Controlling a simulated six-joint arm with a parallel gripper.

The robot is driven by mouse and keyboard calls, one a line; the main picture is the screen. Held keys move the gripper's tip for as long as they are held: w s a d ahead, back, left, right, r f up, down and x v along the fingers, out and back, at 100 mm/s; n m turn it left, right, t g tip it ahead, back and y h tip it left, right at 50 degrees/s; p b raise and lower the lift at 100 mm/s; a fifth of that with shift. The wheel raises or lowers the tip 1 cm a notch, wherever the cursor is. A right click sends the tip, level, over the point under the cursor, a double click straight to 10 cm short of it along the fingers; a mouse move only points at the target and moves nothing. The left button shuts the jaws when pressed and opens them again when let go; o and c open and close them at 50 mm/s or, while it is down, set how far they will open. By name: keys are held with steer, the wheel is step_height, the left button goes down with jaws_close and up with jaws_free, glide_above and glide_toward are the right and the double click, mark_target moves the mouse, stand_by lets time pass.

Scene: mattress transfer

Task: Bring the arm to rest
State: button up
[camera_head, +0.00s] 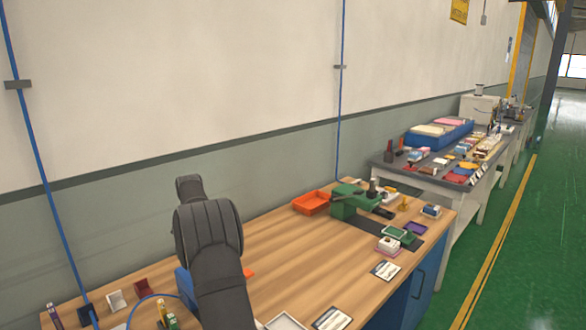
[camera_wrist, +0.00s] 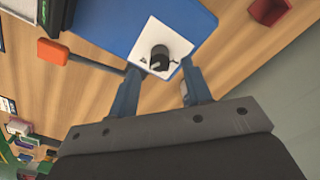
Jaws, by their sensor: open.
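My dark grey arm (camera_head: 210,250) rises over the wooden workbench in the head view and hides my gripper there. In the wrist view my gripper (camera_wrist: 160,68) is open, with its two blue-grey fingers apart and nothing held between them. A white square surface (camera_wrist: 150,42) with a dark round part (camera_wrist: 159,57) on it shows just past the fingertips. It adjoins a large blue body (camera_wrist: 120,20). I cannot tell from this view how far the fingertips are from it.
The wooden bench (camera_head: 290,262) has a clear middle. An orange tray (camera_head: 311,203), a green machine (camera_head: 350,200) and small boxes stand toward its far end. In the wrist view an orange block (camera_wrist: 53,52) and a dark red bin (camera_wrist: 269,11) lie either side. A wall runs behind.

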step_height(320, 180, up, 14)
step_height(320, 180, down, 17)
steer(key=shift+f, duration=0.2)
steer(key=n, duration=0.8)
steer(key=shift+r, duration=0.1)
steer(key=n, duration=0.3)
steer(key=shift+n, duration=2.1)
